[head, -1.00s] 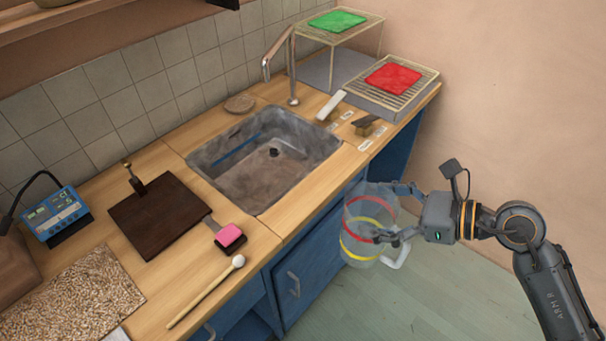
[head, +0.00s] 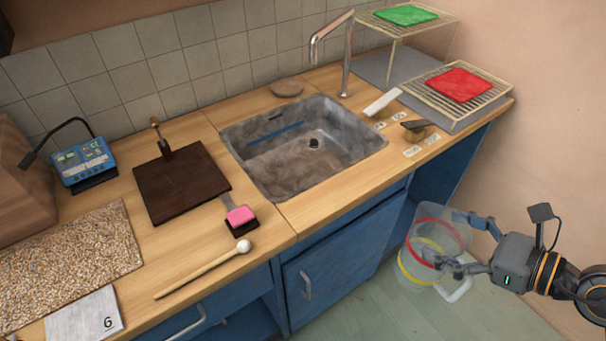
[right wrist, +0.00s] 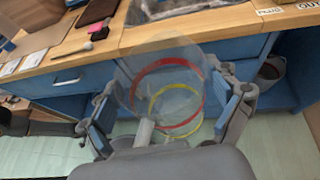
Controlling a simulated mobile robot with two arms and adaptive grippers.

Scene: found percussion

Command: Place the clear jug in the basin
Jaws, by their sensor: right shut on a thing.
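The clear jug (head: 434,246) has a red band, a yellow band and a white handle. My right gripper (head: 452,240) is shut on the jug and holds it in front of the counter, over the floor, below the counter top. In the right wrist view the jug (right wrist: 166,85) sits between the two fingers of the gripper (right wrist: 172,110). The grey basin (head: 290,190) is sunk in the counter, up and left of the jug. It holds a blue strip and a dark drain. My left gripper is not in view.
A tall tap (head: 346,60) stands behind the basin. A wire rack with a red cloth (head: 460,84) is to the right. A dark board (head: 182,182), a pink-topped block (head: 240,216) and a mallet (head: 204,269) lie left of the basin. The counter's front edge lies between jug and basin.

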